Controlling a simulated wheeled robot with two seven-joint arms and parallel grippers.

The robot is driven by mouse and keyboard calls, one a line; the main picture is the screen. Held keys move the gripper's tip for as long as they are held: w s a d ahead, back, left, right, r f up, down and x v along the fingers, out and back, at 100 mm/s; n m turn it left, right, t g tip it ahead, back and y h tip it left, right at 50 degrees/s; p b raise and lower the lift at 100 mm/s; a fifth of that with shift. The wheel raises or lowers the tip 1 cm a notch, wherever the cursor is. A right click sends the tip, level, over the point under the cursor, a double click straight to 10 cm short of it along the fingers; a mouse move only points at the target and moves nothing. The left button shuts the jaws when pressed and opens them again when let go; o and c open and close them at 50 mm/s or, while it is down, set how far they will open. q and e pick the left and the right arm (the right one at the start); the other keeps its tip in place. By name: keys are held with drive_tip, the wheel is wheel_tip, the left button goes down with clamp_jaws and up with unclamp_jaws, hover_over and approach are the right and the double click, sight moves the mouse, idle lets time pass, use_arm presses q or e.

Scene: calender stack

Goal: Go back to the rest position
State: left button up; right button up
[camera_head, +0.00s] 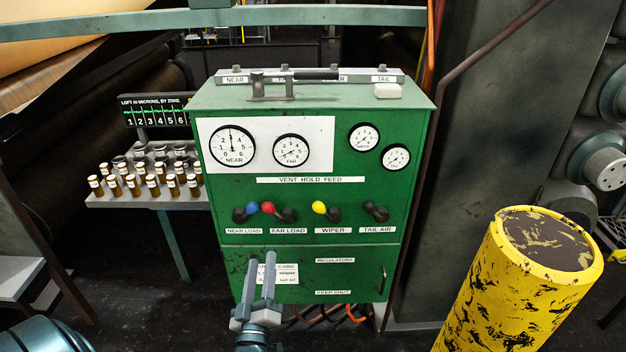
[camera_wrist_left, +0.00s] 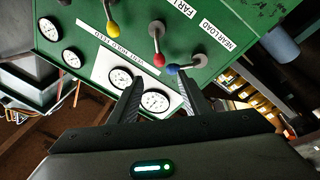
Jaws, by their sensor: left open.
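My left gripper (camera_head: 262,284) is open and empty in front of the lower part of the green cabinet (camera_head: 300,185). Its two grey fingers point up and overlap a white card on the lower door in the head view. In the left wrist view the fingers (camera_wrist_left: 160,92) stand apart with nothing between them, and the cabinet's gauges and levers show beyond. The cabinet's levers are the blue near load lever (camera_head: 246,212), the red far load lever (camera_head: 277,211), the yellow wiper lever (camera_head: 327,211) and the black tail air lever (camera_head: 376,210). My right gripper is not in view.
A shelf of brown sample bottles (camera_head: 150,178) stands left of the cabinet, below a black number board (camera_head: 155,110). A scuffed yellow post (camera_head: 515,285) stands at the right front. A white block (camera_head: 388,91) lies on the cabinet top.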

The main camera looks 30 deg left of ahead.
use_arm(q)
drive_tip(key=s+d+f+m+g+h, duration=0.15)
drive_tip(key=d+f+m+h, duration=0.35)
drive_tip(key=f, duration=1)
drive_tip(key=d+f+m+g+h, duration=0.25)
drive_tip(key=d+f, duration=0.45)
drive_tip(key=f, duration=0.8)
drive_tip(key=s+d+f+m+g+h+b, duration=0.1)
drive_tip(key=s+d+f+m+g, duration=0.15)
drive_tip(key=s+f, duration=0.45)
drive_tip(key=s+d+f+m+g+h, duration=0.1)
drive_tip(key=s+d+f+g+h, duration=0.25)
drive_tip(key=f, duration=0.55)
drive_tip(key=s+f+m+g, duration=0.2)
drive_tip(key=s+f, duration=0.3)
drive_tip(key=s, duration=0.5)
drive_tip(key=s+a+f+m+g+y, duration=0.1)
drive_tip(key=s+f, duration=0.4)
drive_tip(key=s, duration=0.6)
drive_tip(key=s+a+f+m+g+y+b, duration=0.1)
drive_tip(key=s+f+g, duration=0.3)
drive_tip(key=s, duration=0.6)
drive_tip(key=shift+s+a+f+m, duration=0.2)
drive_tip(key=shift+f+m, duration=0.25)
drive_tip(key=shift+m, duration=0.35)
drive_tip(key=shift+d, duration=0.15)
